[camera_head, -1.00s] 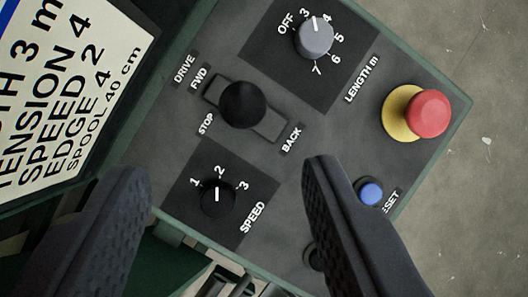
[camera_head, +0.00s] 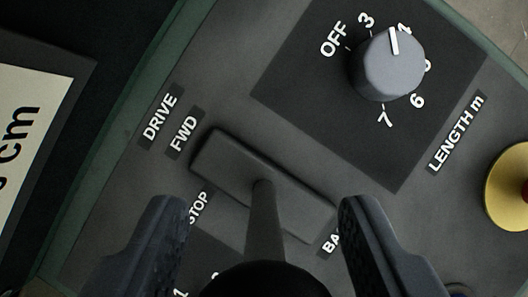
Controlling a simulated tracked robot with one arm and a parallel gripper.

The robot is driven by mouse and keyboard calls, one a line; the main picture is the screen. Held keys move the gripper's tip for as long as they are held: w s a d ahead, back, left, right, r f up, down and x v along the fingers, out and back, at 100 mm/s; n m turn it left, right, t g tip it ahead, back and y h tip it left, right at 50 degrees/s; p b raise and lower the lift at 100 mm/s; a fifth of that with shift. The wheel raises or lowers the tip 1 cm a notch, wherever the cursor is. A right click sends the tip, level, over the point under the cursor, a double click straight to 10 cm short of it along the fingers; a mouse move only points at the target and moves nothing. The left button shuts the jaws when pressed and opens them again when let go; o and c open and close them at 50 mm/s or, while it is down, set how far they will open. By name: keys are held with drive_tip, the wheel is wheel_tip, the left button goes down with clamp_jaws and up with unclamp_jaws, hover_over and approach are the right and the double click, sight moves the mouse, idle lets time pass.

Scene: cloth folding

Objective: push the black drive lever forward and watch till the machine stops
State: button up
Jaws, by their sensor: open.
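The black drive lever has a round black knob (camera_head: 262,284) at the bottom edge of the picture, partly cut off. Its grey shaft (camera_head: 264,222) rises from near the middle of a slotted plate (camera_head: 222,160), between the FWD label (camera_head: 183,134) and the partly covered BACK label (camera_head: 330,243). The STOP label (camera_head: 198,207) is beside the plate. My gripper (camera_head: 265,212) is open, one finger on each side of the lever, with a gap visible on both sides of the shaft. I cannot tell how far the lever leans.
The yellow base (camera_head: 508,185) of the red button is at the right edge. A sign (camera_head: 32,120) is at the left. The SPEED dial is mostly hidden.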

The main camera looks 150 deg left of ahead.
drive_tip(key=shift+x, duration=1.05)
clamp_jaws()
drive_tip(key=shift+w+a+f, duration=0.1)
drive_tip(key=shift+w+a+f+b, duration=0.1)
drive_tip(key=shift+b, duration=0.4)
drive_tip(key=shift+w+a+f+b, duration=0.1)
drive_tip(key=shift+w+a+b, duration=0.35)
drive_tip(key=shift+w+b, duration=0.45)
drive_tip(key=shift+s, duration=0.15)
